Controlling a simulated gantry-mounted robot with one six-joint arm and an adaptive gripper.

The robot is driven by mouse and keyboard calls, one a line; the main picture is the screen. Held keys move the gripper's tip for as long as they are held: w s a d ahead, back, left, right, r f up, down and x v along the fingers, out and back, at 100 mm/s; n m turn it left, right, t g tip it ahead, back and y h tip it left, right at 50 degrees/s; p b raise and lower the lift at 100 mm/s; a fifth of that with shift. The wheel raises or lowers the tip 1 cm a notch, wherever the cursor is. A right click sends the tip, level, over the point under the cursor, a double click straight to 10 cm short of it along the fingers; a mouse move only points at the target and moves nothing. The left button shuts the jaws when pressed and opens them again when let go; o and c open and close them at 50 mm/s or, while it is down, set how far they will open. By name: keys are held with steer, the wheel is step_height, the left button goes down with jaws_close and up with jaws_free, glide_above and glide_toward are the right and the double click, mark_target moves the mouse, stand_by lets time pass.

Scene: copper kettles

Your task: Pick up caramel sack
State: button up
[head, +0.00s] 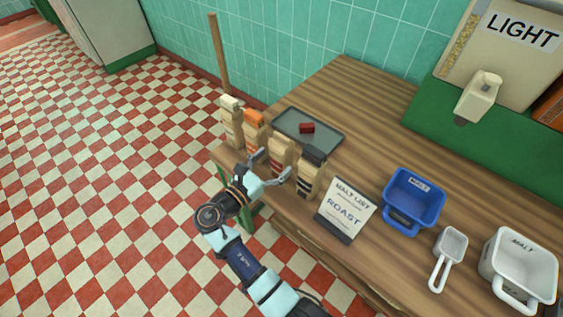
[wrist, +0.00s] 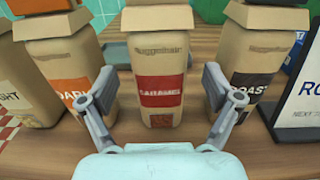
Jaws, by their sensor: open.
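The caramel sack (wrist: 160,75) is a tan paper bag with a red label, standing upright in the middle of the wrist view. In the head view the caramel sack (head: 280,160) stands in a row of sacks along the table's edge. My gripper (head: 272,169) is open in front of it. In the wrist view the fingers of my gripper (wrist: 168,92) are spread to either side of the caramel sack, with gaps showing. Whether either finger touches it, I cannot tell.
An orange-labelled sack (wrist: 65,65) stands left of it and a dark-labelled roast sack (wrist: 253,60) right, both close. A dark tray (head: 322,137) with a red block (head: 307,128) lies behind. A malt list sign (head: 345,208) and a blue bin (head: 413,200) stand to the right.

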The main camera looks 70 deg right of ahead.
mark_target(288, 147)
steer(key=b+x, duration=0.1)
steer(key=x, duration=0.3)
steer(key=b+x, duration=0.1)
steer(key=x, duration=0.1)
steer(key=shift+d+r+b, duration=0.2)
steer(key=shift+r+b, duration=0.05)
steer(key=shift+b, duration=0.1)
steer(key=shift+a, duration=0.1)
steer(key=shift+c, duration=0.4)
steer(key=c, duration=1.2)
